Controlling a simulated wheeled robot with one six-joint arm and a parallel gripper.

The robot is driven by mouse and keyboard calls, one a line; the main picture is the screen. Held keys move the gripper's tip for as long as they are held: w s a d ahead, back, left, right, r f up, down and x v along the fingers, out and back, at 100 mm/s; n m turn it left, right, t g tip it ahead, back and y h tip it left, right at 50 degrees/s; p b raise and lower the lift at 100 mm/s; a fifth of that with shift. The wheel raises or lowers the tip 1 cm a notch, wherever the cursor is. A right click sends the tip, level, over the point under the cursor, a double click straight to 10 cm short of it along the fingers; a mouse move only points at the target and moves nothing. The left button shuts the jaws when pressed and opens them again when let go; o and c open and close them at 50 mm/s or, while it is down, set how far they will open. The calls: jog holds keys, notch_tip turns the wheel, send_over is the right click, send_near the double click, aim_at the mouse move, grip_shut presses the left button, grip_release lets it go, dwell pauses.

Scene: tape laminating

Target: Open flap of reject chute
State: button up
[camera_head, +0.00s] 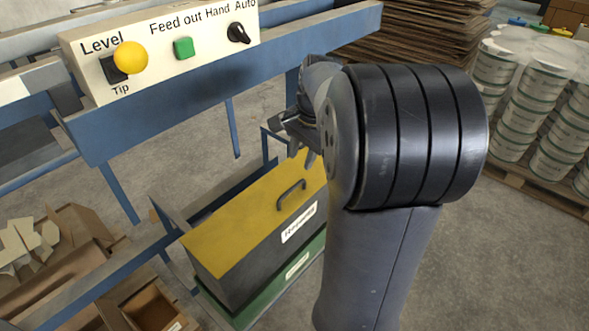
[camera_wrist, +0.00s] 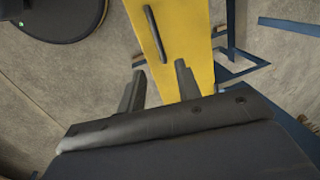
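The reject chute is a dark box with a yellow flap (camera_head: 250,225) on top, low beside the blue frame. The flap lies closed and carries a black bar handle (camera_head: 291,194). A white label (camera_head: 299,222) is on the box's front side. In the wrist view the yellow flap (camera_wrist: 186,58) and its handle (camera_wrist: 155,33) lie beyond the fingers. My gripper (camera_head: 305,150) is above the far end of the flap, apart from the handle. In the wrist view my gripper (camera_wrist: 158,82) is open, with nothing between its fingers.
A control panel (camera_head: 160,45) with a yellow knob, green button and black switch sits on the blue rail (camera_head: 220,75). A green box (camera_head: 300,265) lies under the chute. Cardboard scraps (camera_head: 25,245) are at left, stacked buckets (camera_head: 540,100) at right.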

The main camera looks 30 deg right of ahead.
aim_at(294, 187)
jog(key=f, duration=0.3)
jog(key=w+f, duration=0.1)
jog(key=f, duration=0.6)
jog(key=shift+w+a+b, duration=0.3)
jog(key=shift+a+b, duration=0.05)
jog(key=shift+a, duration=0.05)
jog(key=shift+c, duration=0.3)
grip_shut()
